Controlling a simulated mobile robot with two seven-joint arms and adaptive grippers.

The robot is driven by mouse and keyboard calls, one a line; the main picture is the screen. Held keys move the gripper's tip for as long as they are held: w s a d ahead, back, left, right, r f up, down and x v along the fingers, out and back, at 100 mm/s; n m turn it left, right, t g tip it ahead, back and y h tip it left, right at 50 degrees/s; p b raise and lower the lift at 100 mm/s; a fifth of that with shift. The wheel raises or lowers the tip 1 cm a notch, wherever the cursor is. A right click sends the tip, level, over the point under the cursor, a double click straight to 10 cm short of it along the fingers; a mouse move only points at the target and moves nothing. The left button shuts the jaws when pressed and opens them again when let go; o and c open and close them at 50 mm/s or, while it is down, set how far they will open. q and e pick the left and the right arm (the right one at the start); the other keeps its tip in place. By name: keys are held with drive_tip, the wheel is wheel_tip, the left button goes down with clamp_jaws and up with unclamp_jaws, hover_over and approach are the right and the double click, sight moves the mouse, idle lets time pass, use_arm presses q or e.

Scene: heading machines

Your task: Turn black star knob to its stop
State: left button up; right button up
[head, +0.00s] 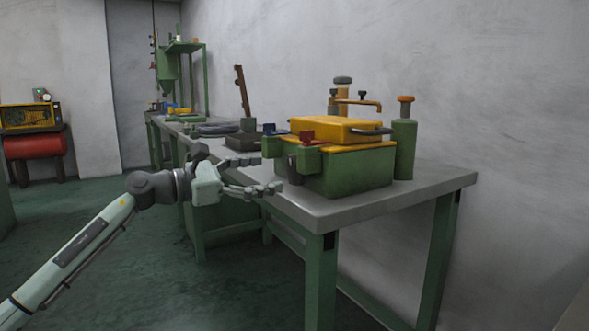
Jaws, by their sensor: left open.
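A green machine body (352,176) with a yellow lid (334,129) stands on the grey bench. A dark round part (293,168) on its near left face may be the black star knob; it is too small to make out a star shape. My left gripper (266,174) comes in from the left just short of this part. Its fingers are open, one above the other, pointing right at it, with nothing seen between them. I cannot tell whether the fingertips touch it. My right gripper is not in view.
The bench top (400,194) is bare in front of the machine. A green cylinder with an orange cap (404,140) stands at its right. Dark flat parts (243,140) lie behind the gripper. A red tank (36,146) stands far left.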

sight(291, 169)
use_arm(q)
drive_tip(key=x, duration=0.6)
drive_tip(key=shift+d, duration=0.1)
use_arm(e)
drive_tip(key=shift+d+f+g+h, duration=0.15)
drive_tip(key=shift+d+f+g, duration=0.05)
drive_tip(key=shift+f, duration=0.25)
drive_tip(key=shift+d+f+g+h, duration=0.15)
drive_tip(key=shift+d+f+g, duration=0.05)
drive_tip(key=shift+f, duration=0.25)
use_arm(q)
drive_tip(key=shift+c, duration=0.3)
